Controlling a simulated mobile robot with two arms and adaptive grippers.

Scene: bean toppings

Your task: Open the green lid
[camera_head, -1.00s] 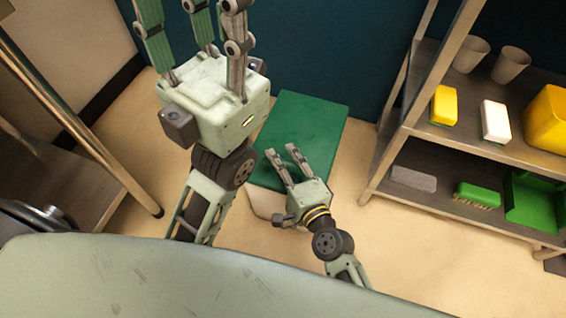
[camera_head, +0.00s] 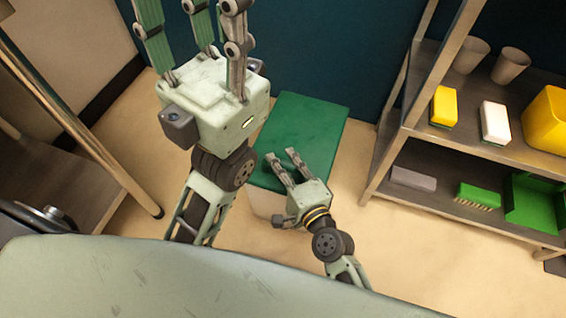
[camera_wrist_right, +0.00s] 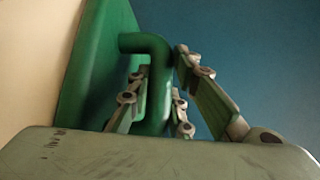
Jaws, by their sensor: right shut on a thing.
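The green lid (camera_head: 310,125) lies on a pale bin (camera_head: 266,204) against the dark teal wall. My right gripper (camera_head: 280,158) is over the lid's near part in the head view. In the right wrist view, the lid (camera_wrist_right: 95,65) is a green slab at the left with a bent green handle (camera_wrist_right: 157,85). The fingers of my right gripper (camera_wrist_right: 160,100) stand on both sides of this handle and are shut on it. My left gripper (camera_head: 193,15) is raised, large in the upper left, with its fingers spread and nothing seen between them; its tips are cut off by the picture edge.
A shelf unit (camera_head: 425,195) stands at the right with cups, a yellow sponge (camera_head: 444,106), a white sponge (camera_head: 495,121), a yellow container (camera_head: 548,118), a green brush (camera_head: 480,195) and a green dustpan (camera_head: 533,200). A wooden rack (camera_head: 105,165) is at the left. Floor shows between them.

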